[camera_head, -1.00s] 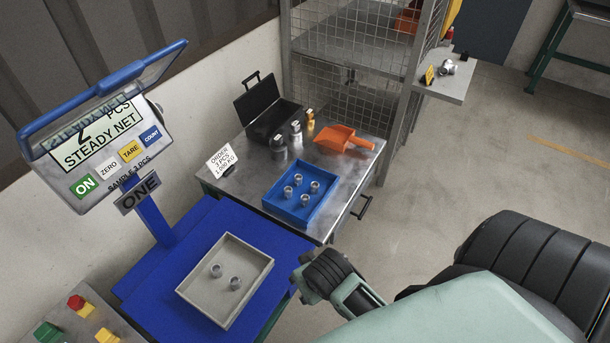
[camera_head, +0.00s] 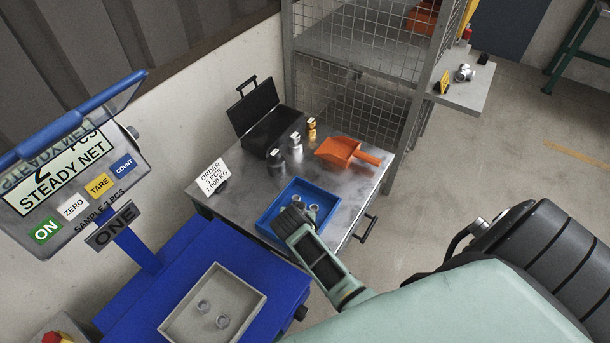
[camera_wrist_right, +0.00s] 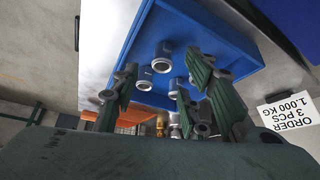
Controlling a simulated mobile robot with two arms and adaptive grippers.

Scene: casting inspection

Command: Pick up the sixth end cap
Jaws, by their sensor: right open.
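Small grey ring-like end caps stand in a blue tray (camera_head: 262,222) on the metal table. In the head view one cap (camera_head: 314,208) shows beside my right gripper (camera_head: 293,212); others are partly hidden behind it. The right wrist view shows three caps, a far one (camera_wrist_right: 163,50), a left one (camera_wrist_right: 145,80) and one (camera_wrist_right: 176,85) near the right-hand fingers. My right gripper (camera_wrist_right: 165,88) is open over the blue tray (camera_wrist_right: 208,42), its fingers apart and holding nothing. Which cap is the sixth cannot be told. My left gripper is not in view.
A grey tray (camera_head: 258,292) with two caps sits on the blue scale. Its display (camera_head: 55,175) reads 2 PCS. Behind the blue tray are an open black case (camera_head: 262,115), metal weights (camera_head: 276,160), an orange scoop (camera_head: 340,150) and an order card (camera_head: 212,178).

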